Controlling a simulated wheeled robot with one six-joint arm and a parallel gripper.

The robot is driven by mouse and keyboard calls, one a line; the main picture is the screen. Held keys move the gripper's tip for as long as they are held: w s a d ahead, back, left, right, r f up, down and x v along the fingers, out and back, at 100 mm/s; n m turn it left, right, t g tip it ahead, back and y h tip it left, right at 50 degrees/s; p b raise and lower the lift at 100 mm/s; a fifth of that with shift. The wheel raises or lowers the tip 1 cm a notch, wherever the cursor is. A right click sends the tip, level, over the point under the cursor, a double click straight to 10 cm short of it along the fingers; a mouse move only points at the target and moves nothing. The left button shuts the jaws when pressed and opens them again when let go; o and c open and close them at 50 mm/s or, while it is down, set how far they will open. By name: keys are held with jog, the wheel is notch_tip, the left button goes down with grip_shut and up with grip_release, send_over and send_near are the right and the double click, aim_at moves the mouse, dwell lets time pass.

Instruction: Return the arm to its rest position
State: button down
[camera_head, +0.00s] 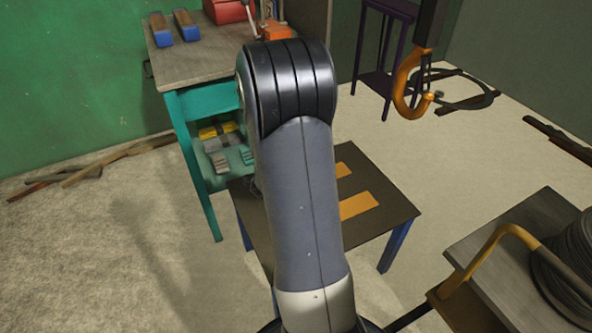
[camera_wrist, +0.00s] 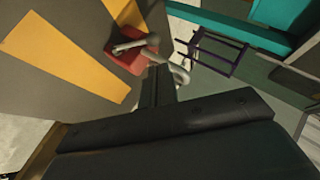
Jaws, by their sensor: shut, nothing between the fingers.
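My arm rises through the middle of the head view, its dark elbow near the top and its grey link running down to the bottom edge. My gripper is hidden in the head view. In the wrist view the dark fingers of my gripper (camera_wrist: 158,84) show beyond the dark gripper body. They are shut with nothing between them. A red block with curved grey pipe-like parts (camera_wrist: 122,60) appears close beyond the fingertips. I cannot tell whether the fingers touch it.
A low dark table (camera_head: 392,208) with orange stripes stands behind my arm. A teal-framed workbench (camera_head: 205,75) stands at the upper left. An orange hook (camera_head: 404,88) hangs at the upper right. A grey bench (camera_head: 490,262) with a black coil is at the right. Floor at the left is mostly clear.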

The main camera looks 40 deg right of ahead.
jog(key=v, duration=0.2)
jog(key=p+v, duration=0.1)
jog(key=shift+a+r, duration=0.25)
jog(key=shift+r, duration=0.2)
